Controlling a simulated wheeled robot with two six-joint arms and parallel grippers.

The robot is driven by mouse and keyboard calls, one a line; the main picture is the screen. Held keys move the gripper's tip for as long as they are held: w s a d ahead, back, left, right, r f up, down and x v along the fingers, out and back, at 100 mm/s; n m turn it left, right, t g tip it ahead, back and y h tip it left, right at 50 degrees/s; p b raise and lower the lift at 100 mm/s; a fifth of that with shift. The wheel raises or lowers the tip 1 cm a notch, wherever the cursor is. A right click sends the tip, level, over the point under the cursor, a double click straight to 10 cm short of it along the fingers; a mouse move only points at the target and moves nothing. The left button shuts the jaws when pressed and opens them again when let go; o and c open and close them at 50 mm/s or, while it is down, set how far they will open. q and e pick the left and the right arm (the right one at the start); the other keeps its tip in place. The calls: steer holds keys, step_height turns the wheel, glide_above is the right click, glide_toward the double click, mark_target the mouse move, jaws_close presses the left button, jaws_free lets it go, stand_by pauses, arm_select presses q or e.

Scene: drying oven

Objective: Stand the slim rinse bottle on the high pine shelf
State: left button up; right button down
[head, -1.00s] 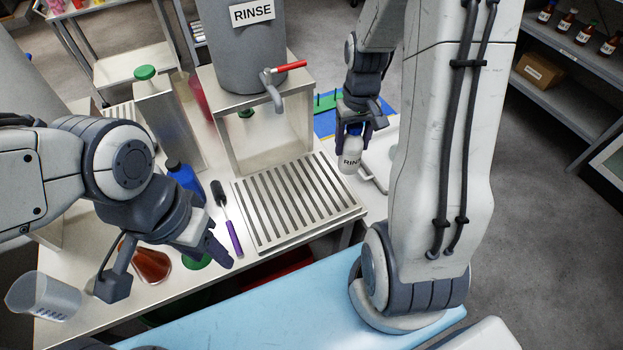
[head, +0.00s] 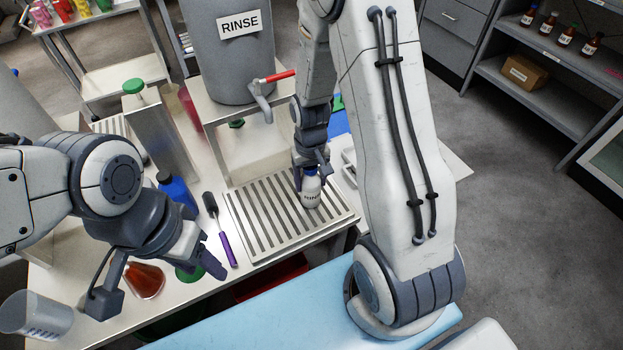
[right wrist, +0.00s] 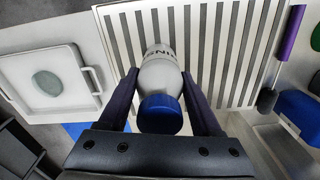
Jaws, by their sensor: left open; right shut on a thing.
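A white bottle (head: 311,192) with a label that reads partly as RINSE is in my right gripper (head: 311,177). In the right wrist view the bottle (right wrist: 160,73) has a blue cap, and the two fingers of the gripper (right wrist: 165,88) close on its sides. The bottle is over the right part of the slatted metal rack; I cannot tell whether it touches the slats. My left gripper (head: 212,262) is open and empty, low over the bench near a red-brown flask. I cannot make out a pine shelf in either view.
The grey RINSE tank (head: 232,60) with a red-handled tap stands behind the slatted rack (head: 252,222). A blue bottle (head: 176,192), a purple-handled brush (head: 227,247), the flask (head: 145,280) and a clear beaker (head: 36,315) crowd the left. A metal shelf with brown bottles (head: 565,38) stands at right.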

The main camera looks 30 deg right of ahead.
steer(key=shift+f, duration=0.2)
steer(key=shift+c, duration=0.3)
jaws_free()
steer(key=shift+r, duration=0.1)
